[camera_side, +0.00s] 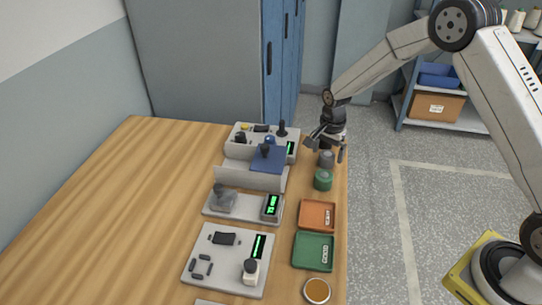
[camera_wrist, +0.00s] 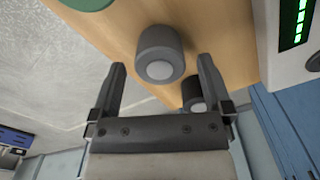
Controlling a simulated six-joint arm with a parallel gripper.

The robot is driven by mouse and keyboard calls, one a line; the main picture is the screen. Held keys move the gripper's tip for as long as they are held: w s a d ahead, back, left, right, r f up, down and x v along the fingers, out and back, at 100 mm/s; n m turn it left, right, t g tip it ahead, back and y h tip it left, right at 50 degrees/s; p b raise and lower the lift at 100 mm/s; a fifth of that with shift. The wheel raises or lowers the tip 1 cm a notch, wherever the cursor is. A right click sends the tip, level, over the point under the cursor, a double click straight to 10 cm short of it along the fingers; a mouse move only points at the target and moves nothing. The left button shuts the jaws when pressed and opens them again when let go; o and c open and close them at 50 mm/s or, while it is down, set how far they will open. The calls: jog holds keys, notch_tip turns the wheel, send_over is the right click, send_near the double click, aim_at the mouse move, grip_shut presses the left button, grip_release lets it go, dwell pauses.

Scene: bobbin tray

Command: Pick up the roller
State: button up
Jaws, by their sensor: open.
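A grey roller (camera_side: 327,159) stands on the right edge of the wooden table. In the wrist view the grey roller (camera_wrist: 160,50) shows its pale round end between and just beyond my fingertips. My gripper (camera_side: 327,149) is open above and slightly behind it. In the wrist view my gripper (camera_wrist: 163,64) has its fingers spread on both sides, with nothing clearly held. A darker roller (camera_wrist: 194,92) shows nearer the palm, partly hidden by a finger and the gripper body. A green roller (camera_side: 323,180) stands in front of the grey one.
An orange tray (camera_side: 317,201), a green tray (camera_side: 300,252) and a round amber dish (camera_side: 317,291) line the table's right side. Devices with green displays stand to the left, with a blue-topped stand (camera_side: 268,160) close by. The table's left part is clear.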

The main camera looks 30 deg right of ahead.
jog(key=shift+f, duration=1.05)
jog(key=c, duration=1.3)
jog(key=shift+o, duration=0.2)
jog(key=shift+r, duration=0.15)
